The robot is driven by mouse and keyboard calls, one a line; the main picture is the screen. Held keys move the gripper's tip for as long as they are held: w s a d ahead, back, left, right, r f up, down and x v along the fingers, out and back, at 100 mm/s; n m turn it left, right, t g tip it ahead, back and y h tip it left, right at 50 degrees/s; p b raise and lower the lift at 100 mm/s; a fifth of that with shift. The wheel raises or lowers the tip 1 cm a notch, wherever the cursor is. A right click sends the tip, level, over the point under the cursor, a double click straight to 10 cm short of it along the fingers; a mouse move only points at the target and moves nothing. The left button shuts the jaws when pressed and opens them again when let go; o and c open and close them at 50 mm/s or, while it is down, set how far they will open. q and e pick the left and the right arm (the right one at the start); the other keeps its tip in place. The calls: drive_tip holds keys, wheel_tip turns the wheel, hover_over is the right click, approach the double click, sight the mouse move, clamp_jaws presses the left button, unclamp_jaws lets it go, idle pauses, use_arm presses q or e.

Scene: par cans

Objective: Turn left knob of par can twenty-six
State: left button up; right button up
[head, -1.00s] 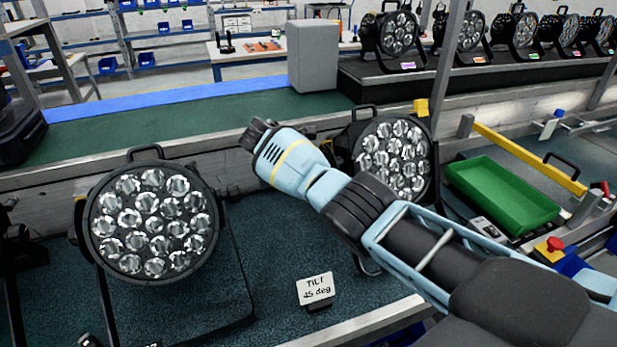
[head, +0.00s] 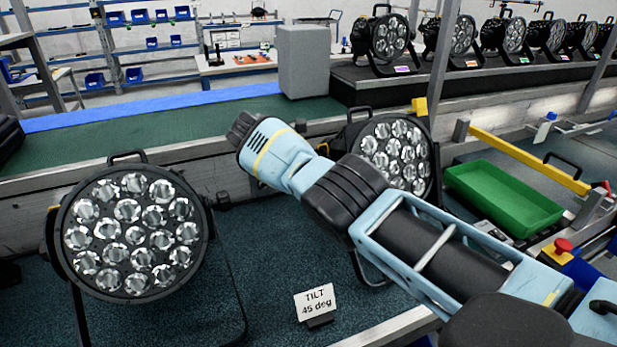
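A black par can (head: 130,235) with several round lenses stands tilted in its bracket on the dark bench at left. A second par can (head: 395,155) stands behind my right arm, which hides part of it. I can read no number on either, so I cannot tell which is twenty-six. No knob can be made out clearly on them. My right arm reaches in from the lower right, and its dark end (head: 240,128) is in the air between the two cans, apart from the left one. Its fingers cannot be made out. My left gripper is not in view.
A "TILT 45 deg" card (head: 315,302) stands on the bench near its front edge. A green tray (head: 503,196), a yellow bar (head: 530,160) and a red button (head: 563,246) are at right. A grey box (head: 304,62) and a row of par cans (head: 390,38) stand behind.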

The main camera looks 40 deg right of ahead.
idle(0.3)
drive_tip(key=o, duration=1)
drive_tip(key=b+v, duration=0.7)
drive_tip(key=b, duration=0.4)
drive_tip(key=shift+a+r+b, duration=0.25)
drive_tip(key=shift+a+b, duration=0.05)
